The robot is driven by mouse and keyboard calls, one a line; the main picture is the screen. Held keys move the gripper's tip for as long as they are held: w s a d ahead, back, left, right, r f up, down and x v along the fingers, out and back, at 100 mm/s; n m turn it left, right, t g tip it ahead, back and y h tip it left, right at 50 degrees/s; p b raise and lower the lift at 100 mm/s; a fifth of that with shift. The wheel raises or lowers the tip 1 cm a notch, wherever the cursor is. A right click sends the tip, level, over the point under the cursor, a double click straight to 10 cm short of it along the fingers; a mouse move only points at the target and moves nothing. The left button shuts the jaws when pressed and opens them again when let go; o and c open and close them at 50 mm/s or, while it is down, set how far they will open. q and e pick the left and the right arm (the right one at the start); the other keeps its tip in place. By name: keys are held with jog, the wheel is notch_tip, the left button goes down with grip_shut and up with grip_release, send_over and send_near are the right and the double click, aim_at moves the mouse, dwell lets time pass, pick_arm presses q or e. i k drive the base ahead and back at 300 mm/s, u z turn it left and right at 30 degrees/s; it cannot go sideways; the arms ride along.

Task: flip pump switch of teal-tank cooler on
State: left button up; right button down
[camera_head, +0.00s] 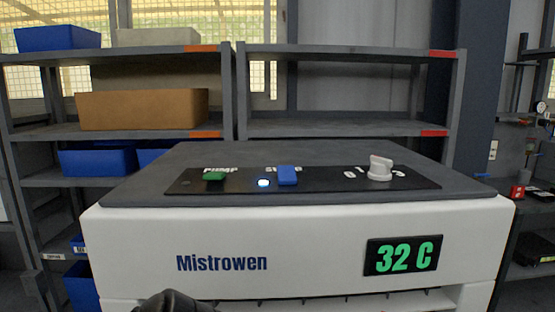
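A white cooler (130,235) marked Mistrowen stands close in front of me. Its sloped black control panel (330,178) holds a green switch (214,175) under the word PUMP. The small lamp (186,183) left of that switch is dark. A blue switch (287,175) sits to its right, with a lit blue-white lamp (264,182) on its left. A white knob (380,168) is at the panel's right. No teal tank shows. A dark rounded part, probably of my arm, shows at the bottom edge. No gripper fingers are visible.
A green display (402,256) on the cooler's front reads 32 C. Grey shelves (340,130) stand behind, with blue bins (97,160) and a brown box (142,110) at the left. The space above the panel is clear.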

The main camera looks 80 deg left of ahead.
aim_at(210, 175)
jog(key=k, duration=1.35)
jog(key=u, duration=2.55)
